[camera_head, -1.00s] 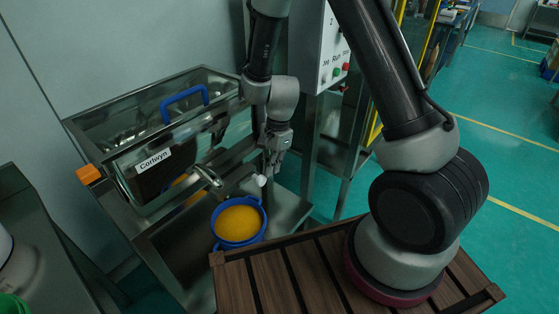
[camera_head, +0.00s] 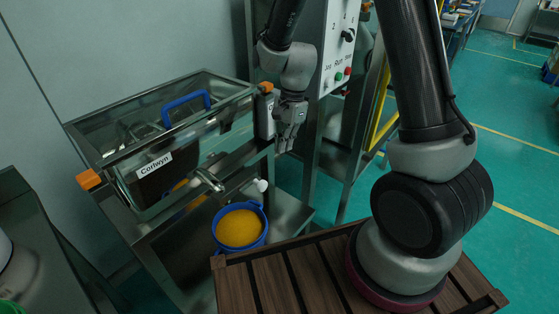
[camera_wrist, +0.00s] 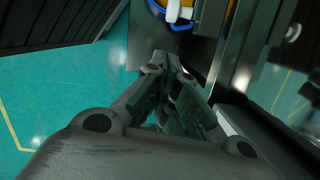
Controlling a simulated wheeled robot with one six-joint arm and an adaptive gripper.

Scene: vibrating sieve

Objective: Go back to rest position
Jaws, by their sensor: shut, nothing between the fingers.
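My gripper (camera_head: 287,138) is shut and empty. In the head view it points down in the air, to the right of the steel sieve machine and in front of the control cabinet. In the wrist view my gripper (camera_wrist: 165,65) has its fingers together with nothing held between them. My arm rises above it and runs back to its base on the wooden slatted platform (camera_head: 300,277).
The sieve machine (camera_head: 185,170) has a clear lid with a blue handle (camera_head: 186,107). A blue bucket (camera_head: 239,246) of orange material stands below its spout (camera_head: 208,180). The control cabinet (camera_head: 339,50) stands close behind my gripper. Open green floor (camera_head: 515,150) lies to the right.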

